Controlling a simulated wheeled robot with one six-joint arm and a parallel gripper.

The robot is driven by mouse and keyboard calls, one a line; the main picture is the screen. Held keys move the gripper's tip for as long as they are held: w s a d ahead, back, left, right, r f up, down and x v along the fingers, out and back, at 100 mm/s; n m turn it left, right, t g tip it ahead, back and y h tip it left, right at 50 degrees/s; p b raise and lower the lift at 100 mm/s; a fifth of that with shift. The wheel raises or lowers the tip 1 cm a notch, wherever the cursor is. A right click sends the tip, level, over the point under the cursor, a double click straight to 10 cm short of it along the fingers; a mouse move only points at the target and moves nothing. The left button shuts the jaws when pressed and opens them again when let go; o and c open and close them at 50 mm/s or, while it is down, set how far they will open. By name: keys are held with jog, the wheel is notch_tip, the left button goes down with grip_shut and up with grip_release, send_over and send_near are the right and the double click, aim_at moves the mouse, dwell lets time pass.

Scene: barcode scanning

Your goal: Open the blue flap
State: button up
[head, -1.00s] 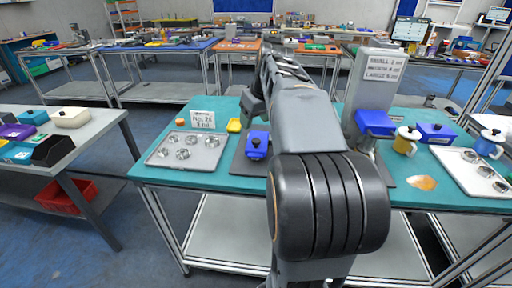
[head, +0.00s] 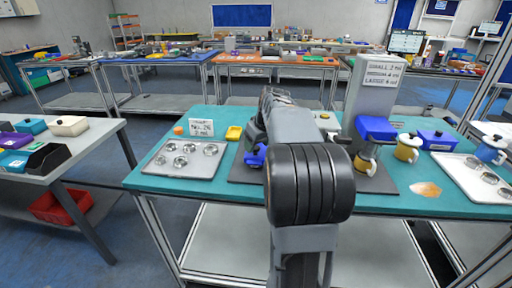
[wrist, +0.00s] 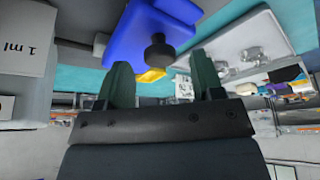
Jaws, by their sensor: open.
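The blue flap (wrist: 125,35) with a round dark knob (wrist: 158,52) fills the upper middle of the wrist view. In the head view, part of the blue flap (head: 254,158) shows just left of my arm, which hides the rest. My gripper (wrist: 162,66) is open and empty, with one dark green finger on each side of the knob in the picture. The knob appears just beyond the fingertips. I cannot tell whether anything touches.
A grey tray with metal cups (head: 181,160), a yellow dish (head: 234,133) and a sign (head: 203,127) lie to the left. The tall grey dispenser (head: 374,90) and a yellow mug (head: 408,149) stand to the right. The teal table's front left (head: 150,183) is clear.

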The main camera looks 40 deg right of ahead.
jog(key=shift+w+f, duration=0.3)
jog(key=shift+f, duration=0.35)
grip_shut()
